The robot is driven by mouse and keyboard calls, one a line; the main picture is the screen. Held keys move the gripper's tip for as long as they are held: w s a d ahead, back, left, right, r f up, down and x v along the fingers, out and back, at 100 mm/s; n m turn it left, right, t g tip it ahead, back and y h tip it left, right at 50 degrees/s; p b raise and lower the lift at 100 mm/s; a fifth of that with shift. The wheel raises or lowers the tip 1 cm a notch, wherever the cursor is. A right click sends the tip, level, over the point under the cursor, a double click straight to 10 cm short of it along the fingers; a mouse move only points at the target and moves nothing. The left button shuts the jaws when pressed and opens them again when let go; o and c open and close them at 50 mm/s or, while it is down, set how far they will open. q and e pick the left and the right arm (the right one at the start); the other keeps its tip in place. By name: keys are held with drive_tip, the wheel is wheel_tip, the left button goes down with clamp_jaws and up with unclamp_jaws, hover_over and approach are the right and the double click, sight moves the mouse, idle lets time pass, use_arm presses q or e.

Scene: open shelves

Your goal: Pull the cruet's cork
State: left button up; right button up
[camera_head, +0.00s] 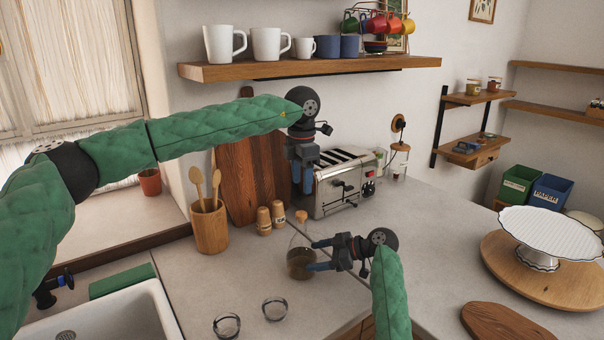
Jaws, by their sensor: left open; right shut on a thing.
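The cruet (298,262) is a clear glass bottle with dark liquid low in it, upright on the grey counter. Its cork (301,216) sits at the top of the neck. My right gripper (314,255) comes from the right and is shut on the cruet's body, its fingers partly covering the glass. My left gripper (302,182) hangs above the cork, fingers pointing down, open and empty. A gap shows between its fingertips and the cork.
A toaster (343,182) stands right behind my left gripper. Two wooden shakers (264,221) and a utensil holder (210,228) stand left of the cruet. Two glass rings (275,309) lie in front. A cake stand (549,232) is at right; a mug shelf (300,68) hangs above.

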sight(302, 213)
use_arm(q)
wheel_tip(302, 213, down, 10)
drive_tip(key=shift+f, duration=0.15)
use_arm(e)
drive_tip(key=shift+f, duration=0.15)
idle(0.3)
use_arm(q)
drive_tip(key=c, duration=1.1)
drive_tip(key=shift+c, duration=0.2)
drive_tip(key=shift+r, duration=0.2)
drive_tip(key=shift+r, duration=0.15)
use_arm(e)
drive_tip(key=shift+f, duration=0.1)
use_arm(q)
drive_tip(key=shift+r, duration=0.25)
clamp_jaws()
use_arm(e)
clamp_jaws()
use_arm(q)
drive_tip(key=shift+r, duration=0.2)
